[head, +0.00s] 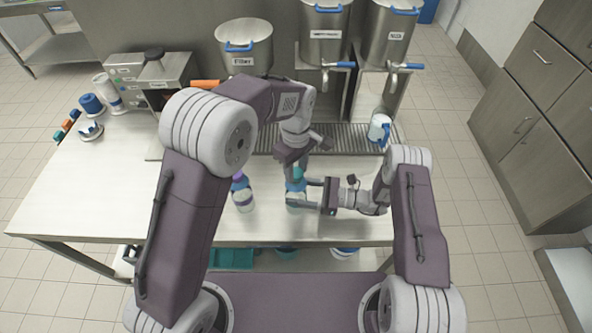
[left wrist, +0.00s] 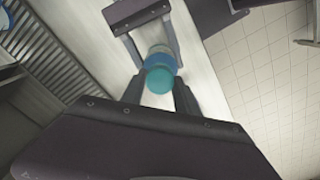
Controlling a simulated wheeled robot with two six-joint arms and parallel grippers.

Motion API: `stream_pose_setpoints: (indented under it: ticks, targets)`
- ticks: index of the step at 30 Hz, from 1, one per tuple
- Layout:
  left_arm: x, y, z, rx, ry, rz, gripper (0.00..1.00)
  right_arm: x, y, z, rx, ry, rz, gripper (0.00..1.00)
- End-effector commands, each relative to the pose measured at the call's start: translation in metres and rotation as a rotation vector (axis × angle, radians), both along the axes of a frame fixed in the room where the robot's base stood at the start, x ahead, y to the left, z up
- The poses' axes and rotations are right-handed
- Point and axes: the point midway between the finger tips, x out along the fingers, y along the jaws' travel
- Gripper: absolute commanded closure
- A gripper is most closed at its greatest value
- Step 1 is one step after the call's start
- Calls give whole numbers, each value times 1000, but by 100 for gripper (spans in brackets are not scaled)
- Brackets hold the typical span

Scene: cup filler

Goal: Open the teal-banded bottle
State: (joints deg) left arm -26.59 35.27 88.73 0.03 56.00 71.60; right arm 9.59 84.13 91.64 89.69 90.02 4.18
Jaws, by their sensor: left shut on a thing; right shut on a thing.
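The teal-banded bottle (head: 295,200) stands upright on the table in the head view, near the front edge. Its teal cap (head: 297,173) is at the top. My left gripper (head: 297,168) comes down from above and is shut on the cap. In the left wrist view the round teal cap (left wrist: 159,80) sits between the fingers of my left gripper (left wrist: 158,88). My right gripper (head: 298,194) reaches in from the right and is shut around the bottle's body, which is partly hidden by its fingers.
A purple-capped bottle (head: 243,193) stands close to the left. Steel dispensers (head: 243,48) with taps line the back above a drip grate (head: 345,137). A white and blue jug (head: 379,129) is at the back right. The table's left part (head: 80,190) is mostly clear.

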Motion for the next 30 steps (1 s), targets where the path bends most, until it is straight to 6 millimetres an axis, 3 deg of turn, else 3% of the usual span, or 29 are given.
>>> stream_pose_setpoints:
  ticks: [21,30]
  targets:
    - [0,0,16,1,1,0,100,0,0,0,0,0,0,100]
    - [0,0,53,-1,-1,0,100,0,0,0,0,0,0,100]
